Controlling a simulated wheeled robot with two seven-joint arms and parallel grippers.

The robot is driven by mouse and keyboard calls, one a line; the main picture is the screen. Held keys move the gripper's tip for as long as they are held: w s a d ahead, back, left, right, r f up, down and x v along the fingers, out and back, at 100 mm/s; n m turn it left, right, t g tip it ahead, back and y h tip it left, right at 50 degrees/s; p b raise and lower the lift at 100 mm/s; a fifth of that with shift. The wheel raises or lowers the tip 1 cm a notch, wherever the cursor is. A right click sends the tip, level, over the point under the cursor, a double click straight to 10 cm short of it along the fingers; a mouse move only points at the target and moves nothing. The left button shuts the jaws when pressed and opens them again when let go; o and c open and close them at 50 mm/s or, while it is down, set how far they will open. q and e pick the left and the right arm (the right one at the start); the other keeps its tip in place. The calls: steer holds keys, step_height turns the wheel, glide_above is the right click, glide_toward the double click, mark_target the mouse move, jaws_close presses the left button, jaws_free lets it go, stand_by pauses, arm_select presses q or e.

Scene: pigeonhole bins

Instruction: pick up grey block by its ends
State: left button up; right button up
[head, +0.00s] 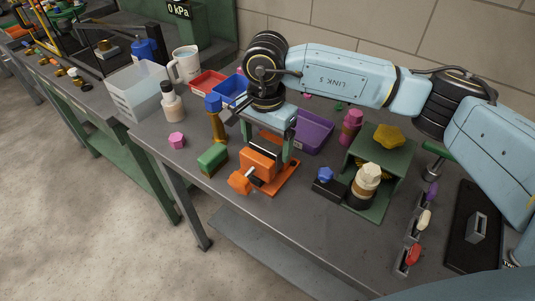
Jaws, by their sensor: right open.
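An orange vise (259,166) stands near the front edge of the grey bench. A narrow grey block (263,151) shows at its jaws, partly hidden by the vise and my gripper. My right gripper (267,148) reaches down over the vise from above. It is open, with one finger on each side of the jaws, near the block's two ends. I cannot tell whether the fingers touch the block. My left gripper is not in view.
A green block (212,160) and a blue-topped brass post (217,122) stand left of the vise. A purple bin (314,132) is behind, and a green pigeonhole stand (397,158) is at right. A dark tray (465,250) lies far right.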

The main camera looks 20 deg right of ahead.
mark_target(266, 144)
steer(key=c, duration=1)
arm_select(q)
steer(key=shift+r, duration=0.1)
arm_select(e)
steer(key=shift+r, duration=0.25)
steer(key=shift+r, duration=0.45)
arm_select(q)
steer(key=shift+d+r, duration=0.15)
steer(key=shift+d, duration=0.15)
arm_select(e)
steer(key=shift+r, duration=0.1)
steer(key=shift+r+p, duration=1.25)
steer(key=shift+r, duration=0.8)
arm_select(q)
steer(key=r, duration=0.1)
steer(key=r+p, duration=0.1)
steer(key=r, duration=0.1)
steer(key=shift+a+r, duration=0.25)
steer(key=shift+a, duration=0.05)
arm_select(e)
step_height(266, 144, up, 3)
steer(key=shift+r, duration=0.2)
